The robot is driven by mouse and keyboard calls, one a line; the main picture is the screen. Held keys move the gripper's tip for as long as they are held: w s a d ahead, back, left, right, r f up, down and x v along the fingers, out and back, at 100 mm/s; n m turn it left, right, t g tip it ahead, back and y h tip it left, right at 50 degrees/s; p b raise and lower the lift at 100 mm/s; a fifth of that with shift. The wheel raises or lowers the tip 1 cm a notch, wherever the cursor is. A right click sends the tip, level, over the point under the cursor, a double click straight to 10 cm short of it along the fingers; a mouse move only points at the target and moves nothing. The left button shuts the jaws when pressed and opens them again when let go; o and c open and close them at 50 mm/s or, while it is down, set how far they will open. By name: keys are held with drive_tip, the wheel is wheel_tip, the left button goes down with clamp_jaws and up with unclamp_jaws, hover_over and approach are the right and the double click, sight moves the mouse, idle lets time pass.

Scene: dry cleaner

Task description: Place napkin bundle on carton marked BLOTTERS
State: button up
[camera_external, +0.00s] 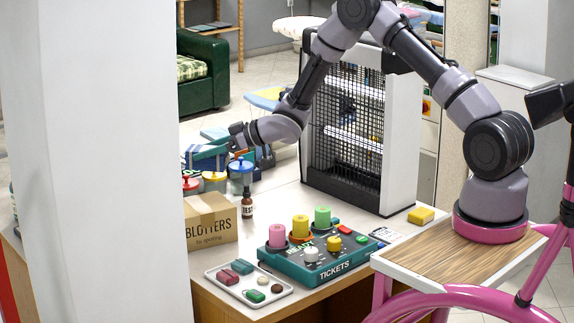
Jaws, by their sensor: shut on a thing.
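The carton marked BLOTTERS (211,229) is a brown taped box standing at the left of the white counter. My gripper (231,143) is above and behind it, over several colored-lid jars. It is shut on a teal folded bundle (206,153), which seems to be the napkin bundle. The bundle is held apart from the carton, higher up. The fingertips are small and partly hidden.
A dark bottle (247,205) stands right beside the carton. Jars with red, yellow and blue lids (241,175) stand behind it. A tray (223,280) with small pieces and the TICKETS box (318,272) are in front. A caged heater (402,140) stands at right.

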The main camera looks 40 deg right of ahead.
drive_tip(key=s+a+n+g, duration=0.1)
drive_tip(key=s+a, duration=0.1)
drive_tip(key=a, duration=0.3)
hover_over(198, 205)
drive_tip(key=shift+y, duration=0.4)
wheel_tip(198, 205, down, 5)
drive_tip(key=shift+r, duration=0.2)
drive_tip(key=shift+f, duration=2)
drive_tip(key=shift+f, duration=0.2)
drive_tip(key=o, duration=1.3)
drive_tip(key=shift+o, duration=0.2)
drive_tip(key=shift+r, duration=0.1)
